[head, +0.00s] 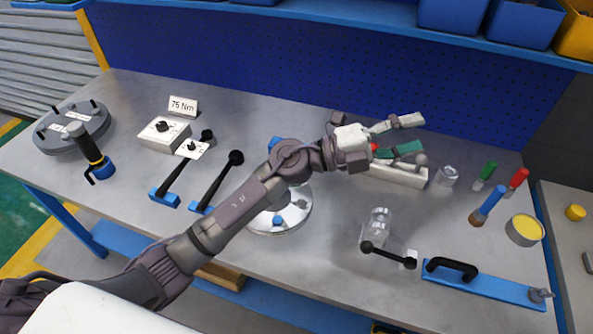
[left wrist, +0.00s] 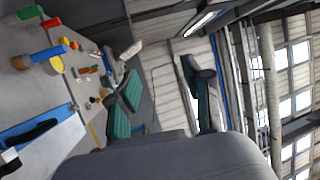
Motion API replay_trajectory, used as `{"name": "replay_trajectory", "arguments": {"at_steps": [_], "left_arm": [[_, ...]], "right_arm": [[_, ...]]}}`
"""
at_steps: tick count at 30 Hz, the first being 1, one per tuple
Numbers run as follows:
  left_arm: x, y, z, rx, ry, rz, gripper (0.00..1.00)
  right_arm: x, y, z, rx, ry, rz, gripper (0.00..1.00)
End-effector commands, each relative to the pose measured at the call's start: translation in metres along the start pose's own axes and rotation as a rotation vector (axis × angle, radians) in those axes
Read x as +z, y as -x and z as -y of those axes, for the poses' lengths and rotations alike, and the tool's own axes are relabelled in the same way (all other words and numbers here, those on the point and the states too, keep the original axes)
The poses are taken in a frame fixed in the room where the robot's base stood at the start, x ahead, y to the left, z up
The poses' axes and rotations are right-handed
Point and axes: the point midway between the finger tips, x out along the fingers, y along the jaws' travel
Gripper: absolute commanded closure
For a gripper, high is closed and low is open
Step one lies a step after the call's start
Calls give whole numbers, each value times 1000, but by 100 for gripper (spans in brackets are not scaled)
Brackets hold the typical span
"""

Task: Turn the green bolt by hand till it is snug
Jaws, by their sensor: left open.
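The shell's round silver flange (head: 298,212) sits mid-table, with a blue bolt head (head: 278,221) near its front edge. My left arm crosses over it and hides much of it. I cannot make out the green bolt in either view; it may be behind my arm. My left gripper (head: 416,137) is open and empty, up and right of the flange, above a pale block (head: 405,175). Its green-padded fingers also show spread apart in the left wrist view. My right gripper is not in view.
A grey studded disc (head: 58,132) and a grey box (head: 163,134) by a "75 Nm" sign (head: 183,105) stand at left. Black-handled wrenches (head: 222,180) lie left of the flange. Clear jars (head: 377,226), coloured-handled tools (head: 490,203) and a blue bar (head: 480,284) are at right.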

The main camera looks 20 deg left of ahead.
Motion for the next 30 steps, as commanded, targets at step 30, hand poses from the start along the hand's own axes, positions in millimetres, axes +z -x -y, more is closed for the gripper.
{"name": "replay_trajectory", "arguments": {"at_steps": [30], "left_arm": [[146, 211, -70, 1830, -223, -138, 50]], "right_arm": [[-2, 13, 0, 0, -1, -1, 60]]}}
